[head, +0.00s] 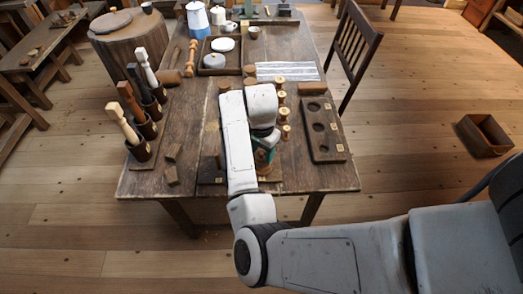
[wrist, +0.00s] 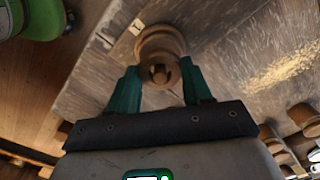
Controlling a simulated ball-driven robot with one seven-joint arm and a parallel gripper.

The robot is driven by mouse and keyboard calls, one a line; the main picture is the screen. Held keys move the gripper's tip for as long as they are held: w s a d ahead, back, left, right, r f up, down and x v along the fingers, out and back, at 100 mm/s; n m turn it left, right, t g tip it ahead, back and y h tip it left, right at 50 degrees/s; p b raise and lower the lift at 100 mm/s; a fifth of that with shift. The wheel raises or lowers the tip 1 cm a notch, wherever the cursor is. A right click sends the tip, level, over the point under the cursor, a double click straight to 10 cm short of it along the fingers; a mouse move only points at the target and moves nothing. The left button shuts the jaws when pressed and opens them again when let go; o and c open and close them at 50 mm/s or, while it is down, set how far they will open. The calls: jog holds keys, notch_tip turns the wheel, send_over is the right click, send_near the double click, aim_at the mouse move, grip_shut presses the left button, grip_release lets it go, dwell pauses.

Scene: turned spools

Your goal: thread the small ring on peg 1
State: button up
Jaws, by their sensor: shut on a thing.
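My gripper (wrist: 160,88) has its teal fingers closed on both sides of a small brown wooden ring (wrist: 158,56), seen from above in the wrist view. A round peg-like top shows in the ring's middle; I cannot tell whether the ring is around it or only over it. In the head view my gripper (head: 266,157) is at the table's near edge, largely hidden by my arm. A dark board (head: 212,181) lies under it. Pale label tags (wrist: 136,26) show beside the ring in the wrist view; their numbers are unreadable, so I cannot single out peg 1.
Several pale spools (head: 281,98) stand in a row right of my arm. A dark board with round holes (head: 325,144) lies further right.

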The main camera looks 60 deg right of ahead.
jog(key=o, duration=1.5)
jog(key=shift+r, duration=0.15)
notch_tip(320, 180, up, 8)
jog(key=p, duration=0.7)
jog(key=shift+p, duration=0.35)
jog(key=shift+r, duration=0.9)
